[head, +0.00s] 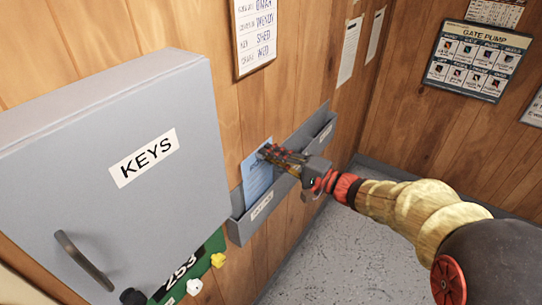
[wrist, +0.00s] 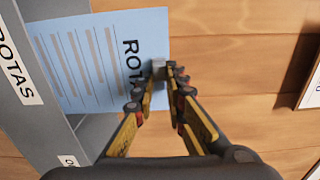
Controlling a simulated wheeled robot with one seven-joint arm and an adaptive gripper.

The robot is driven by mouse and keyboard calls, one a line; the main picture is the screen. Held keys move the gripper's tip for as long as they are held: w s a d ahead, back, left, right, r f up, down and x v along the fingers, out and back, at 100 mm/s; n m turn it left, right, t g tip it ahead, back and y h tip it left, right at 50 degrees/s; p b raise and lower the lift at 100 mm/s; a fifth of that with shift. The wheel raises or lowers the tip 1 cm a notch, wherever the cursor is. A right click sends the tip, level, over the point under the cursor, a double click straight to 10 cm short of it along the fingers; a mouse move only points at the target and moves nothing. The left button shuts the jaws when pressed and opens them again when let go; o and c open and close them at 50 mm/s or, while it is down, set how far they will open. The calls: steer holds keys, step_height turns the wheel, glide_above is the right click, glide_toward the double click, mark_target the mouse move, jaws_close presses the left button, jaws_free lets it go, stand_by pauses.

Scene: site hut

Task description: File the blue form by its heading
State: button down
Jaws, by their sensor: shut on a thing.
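The blue form (head: 258,180) is upright against the wood wall at the left compartment of a grey wall rack (head: 240,228). Its lower end is hidden behind the rack's front, and I cannot tell how deep it sits. In the wrist view the form (wrist: 85,65) shows a heading beginning "ROT", partly covered by my fingers. The rack front beside it bears the label "ROTAS" (wrist: 17,70). My gripper (head: 268,153) is shut on the form's top edge, above the rack; it also shows in the wrist view (wrist: 160,72).
A grey key cabinet (head: 150,150) with a handle juts out left of the rack. Another rack compartment (head: 318,130) lies to the right, its label unreadable. A green board (head: 185,275) with "253" hangs below the cabinet. The floor (head: 320,250) below is clear.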

steer(key=shift+f+b, duration=1.1)
steer(key=shift+b, duration=0.2)
steer(key=shift+f+b, duration=1.6)
steer(key=shift+b, duration=0.4)
steer(key=c, duration=1.7)
jaws_free()
steer(key=shift+c, duration=0.2)
glide_toward(261, 164)
steer(key=shift+v, duration=2.85)
